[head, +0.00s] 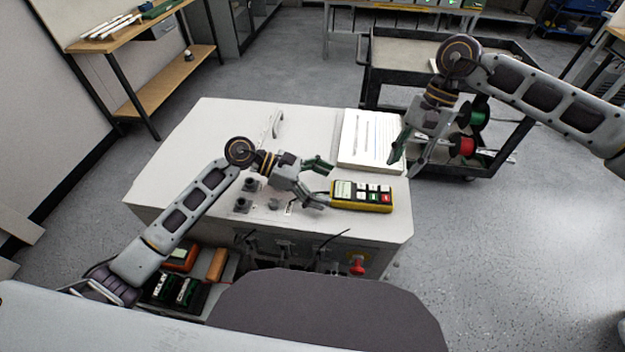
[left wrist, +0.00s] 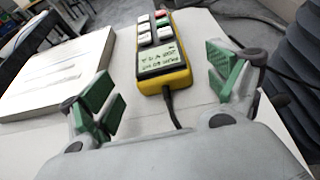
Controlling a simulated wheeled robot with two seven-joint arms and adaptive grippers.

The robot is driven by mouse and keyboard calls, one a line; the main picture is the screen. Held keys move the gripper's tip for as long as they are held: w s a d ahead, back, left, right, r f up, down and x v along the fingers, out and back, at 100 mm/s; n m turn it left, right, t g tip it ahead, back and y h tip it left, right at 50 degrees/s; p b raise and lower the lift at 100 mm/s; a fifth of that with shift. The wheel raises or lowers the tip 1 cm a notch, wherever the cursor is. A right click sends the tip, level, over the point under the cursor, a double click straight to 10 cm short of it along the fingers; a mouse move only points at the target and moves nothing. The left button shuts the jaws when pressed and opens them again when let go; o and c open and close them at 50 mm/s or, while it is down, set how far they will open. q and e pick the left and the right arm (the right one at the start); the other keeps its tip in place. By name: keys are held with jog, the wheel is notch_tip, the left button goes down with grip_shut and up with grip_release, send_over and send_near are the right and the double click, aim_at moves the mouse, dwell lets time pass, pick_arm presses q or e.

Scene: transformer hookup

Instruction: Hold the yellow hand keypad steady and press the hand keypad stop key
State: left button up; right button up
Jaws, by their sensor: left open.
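The yellow hand keypad (head: 345,207) lies flat on the white cabinet top (head: 215,135), near its front right. It has a display and several keys, with red and green ones at its right end. The left wrist view shows the keypad (left wrist: 178,78) with its display and cable end nearest me. My left gripper (head: 322,182) is open at the keypad's left end. In the left wrist view its green-padded fingers (left wrist: 165,92) stand apart on either side of the keypad, not touching it. My right gripper (head: 403,172) is apart from the keypad, above and right of it, its fingers spread and empty.
A white paper stack (head: 371,140) lies behind the keypad on the cabinet. Dark knobs (head: 242,205) stand left of it. A red knob (head: 357,265) is on the cabinet front. A black cart (head: 400,70) with green and red spools stands behind.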

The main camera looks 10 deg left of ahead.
aim_at(337, 190)
pick_arm(q)
jog(key=shift+x, duration=1.8)
jog(key=c, duration=1.4)
pick_arm(e)
grip_shut()
